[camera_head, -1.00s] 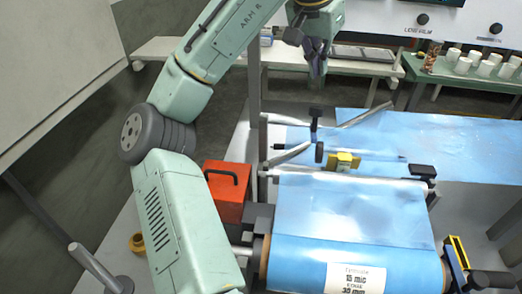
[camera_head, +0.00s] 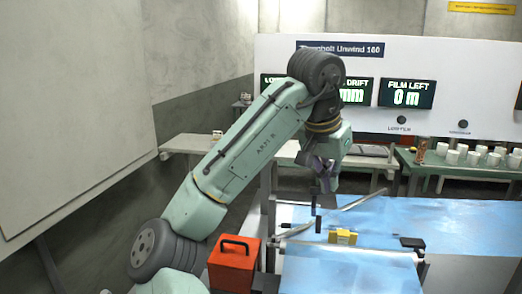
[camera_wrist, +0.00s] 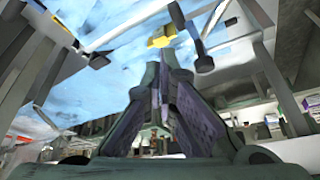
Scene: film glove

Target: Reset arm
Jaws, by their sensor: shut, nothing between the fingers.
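My gripper (camera_head: 326,190) hangs from my pale green arm, pointing down, above the blue film (camera_head: 410,225) on the machine. Its dark fingers are shut and hold nothing. In the head view its tips appear just above and left of a yellow block (camera_head: 343,237); I cannot tell the gap in depth. In the wrist view the two fingers (camera_wrist: 165,72) come together at the middle, with the yellow block (camera_wrist: 162,36) beyond them.
A red box (camera_head: 234,270) with a black handle stands left of the film. Dark-handled rods (camera_head: 360,201) stick up near the gripper. Behind are a green table (camera_head: 450,170) with several white cups (camera_head: 463,149) and a white panel with displays (camera_head: 406,94).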

